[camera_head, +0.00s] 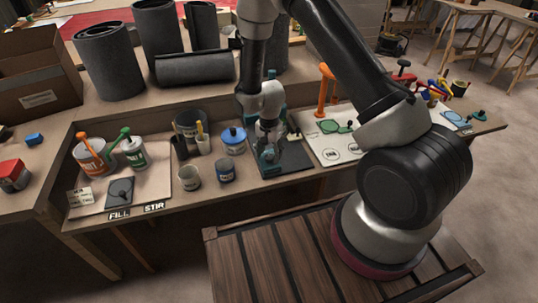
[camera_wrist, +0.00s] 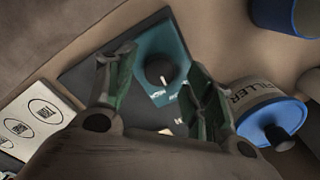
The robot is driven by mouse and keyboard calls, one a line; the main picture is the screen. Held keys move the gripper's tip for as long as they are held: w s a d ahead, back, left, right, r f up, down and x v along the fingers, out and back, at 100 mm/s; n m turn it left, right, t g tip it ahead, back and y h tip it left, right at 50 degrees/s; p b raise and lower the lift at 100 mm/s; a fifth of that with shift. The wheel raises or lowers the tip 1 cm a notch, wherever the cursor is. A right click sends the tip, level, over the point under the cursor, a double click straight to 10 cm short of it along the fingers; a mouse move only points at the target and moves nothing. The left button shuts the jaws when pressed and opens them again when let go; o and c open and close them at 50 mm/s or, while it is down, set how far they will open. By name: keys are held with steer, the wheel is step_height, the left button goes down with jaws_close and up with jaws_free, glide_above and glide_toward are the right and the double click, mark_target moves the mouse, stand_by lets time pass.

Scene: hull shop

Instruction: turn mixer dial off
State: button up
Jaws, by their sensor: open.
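The mixer's dial (camera_wrist: 158,72) is a round black knob with a short white pointer mark, on the teal mixer body (camera_wrist: 163,45) in the wrist view. Small white lettering beside it is too small to read fully. The mixer stands on a dark base plate (camera_wrist: 85,70), which also shows in the head view (camera_head: 296,160). My gripper (camera_wrist: 156,68) is open, pointing down, with one green-padded finger on each side of the dial in the picture. I cannot tell whether the fingers touch it. In the head view my gripper (camera_head: 268,146) partly hides the mixer, and the dial cannot be made out.
A blue-lidded filler can (camera_wrist: 268,105) stands close beside the right finger; it also shows in the head view (camera_head: 233,147).

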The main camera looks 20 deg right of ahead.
steer(key=shift+f, duration=0.55)
steer(key=c, duration=1)
steer(key=shift+c, duration=0.2)
steer(key=shift+n, duration=0.3)
steer(key=n, duration=0.9)
steer(key=shift+n, duration=0.3)
steer(key=o, duration=1)
